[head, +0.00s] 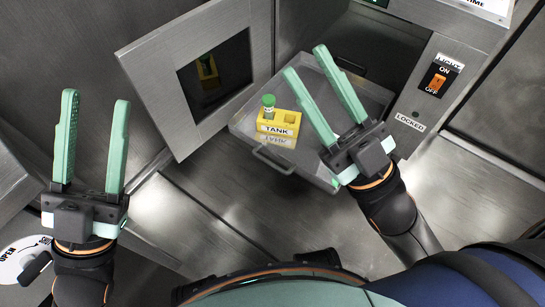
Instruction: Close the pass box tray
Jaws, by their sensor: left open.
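The pass box tray (245,124) is a grey metal tray pulled out of the pass box opening, with a bar handle (272,161) on its front. A yellow rack labelled TANK (278,128) stands in it, holding a green-capped tube (268,103). The pass box door (160,85) with its dark window stands swung open to the left. My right gripper (322,75) is open and empty, over the right part of the tray, hiding some of it; I cannot tell whether it touches. My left gripper (94,103) is open and empty, left of the door, away from the tray.
A panel with an orange ON/OFF light switch (438,84) and a LOCKED label (410,122) is right of the opening. A round dial (25,262) is at the lower left. The metal surface in front of the tray is clear.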

